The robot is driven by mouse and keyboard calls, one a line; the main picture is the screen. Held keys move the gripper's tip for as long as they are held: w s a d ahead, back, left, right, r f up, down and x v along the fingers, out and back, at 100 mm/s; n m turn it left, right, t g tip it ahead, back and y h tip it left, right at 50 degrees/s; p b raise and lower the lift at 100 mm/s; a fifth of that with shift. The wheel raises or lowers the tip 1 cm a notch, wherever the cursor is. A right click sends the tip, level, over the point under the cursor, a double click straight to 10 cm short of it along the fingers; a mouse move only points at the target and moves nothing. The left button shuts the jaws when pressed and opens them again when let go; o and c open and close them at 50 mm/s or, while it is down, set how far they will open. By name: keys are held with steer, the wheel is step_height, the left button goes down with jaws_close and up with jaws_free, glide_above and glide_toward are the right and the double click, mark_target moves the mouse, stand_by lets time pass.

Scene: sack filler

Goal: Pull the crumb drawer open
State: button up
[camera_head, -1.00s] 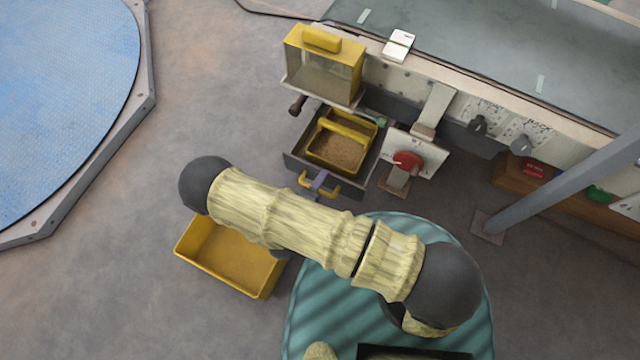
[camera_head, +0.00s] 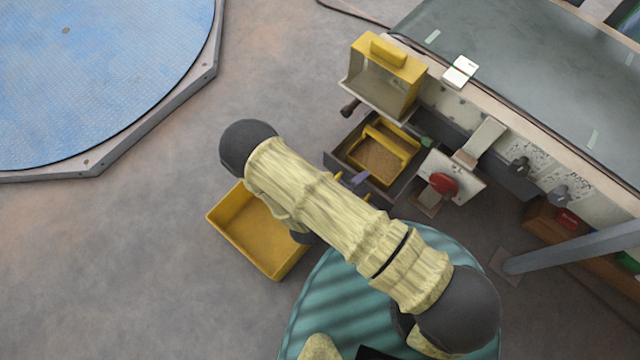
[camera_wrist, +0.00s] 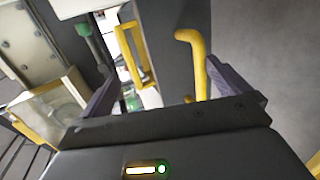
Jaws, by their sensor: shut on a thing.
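The crumb drawer (camera_head: 334,163) is a dark box standing out from the machine's side, below a yellow-framed clear hopper. A yellow tray (camera_head: 352,156) with a cross handle and brown crumbs sits in it. The drawer's yellow pull handle (camera_wrist: 199,70) shows in the wrist view; in the head view my arm hides most of it. My gripper (camera_wrist: 162,78), with purple-grey fingers on either side of the handle, is shut on it. In the head view a bit of my gripper (camera_head: 357,181) shows at the drawer front.
The yellow-framed hopper (camera_head: 383,78) stands above the drawer. A panel with a red knob (camera_head: 443,184) is close to its right. An open yellow bin (camera_head: 245,240) lies on the floor beneath my arm. A blue round platform (camera_head: 90,80) is at left, with bare floor between.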

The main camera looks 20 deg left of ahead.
steer(key=shift+s+a+r, duration=0.15)
steer(key=shift+s+r, duration=0.05)
steer(key=shift+r, duration=0.4)
steer(key=shift+s+a, duration=0.15)
steer(key=shift+s, duration=0.35)
steer(key=c, duration=1.2)
steer(key=shift+o, duration=0.2)
steer(key=s+a+r+p, duration=0.1)
steer(key=s+a+p, duration=0.1)
steer(key=s, duration=0.6)
steer(key=s+a+r+p, duration=0.2)
steer(key=s+a, duration=0.2)
steer(key=s, duration=0.4)
steer(key=shift+s, duration=0.35)
steer(key=shift+o, duration=0.2)
steer(key=shift+r, duration=0.1)
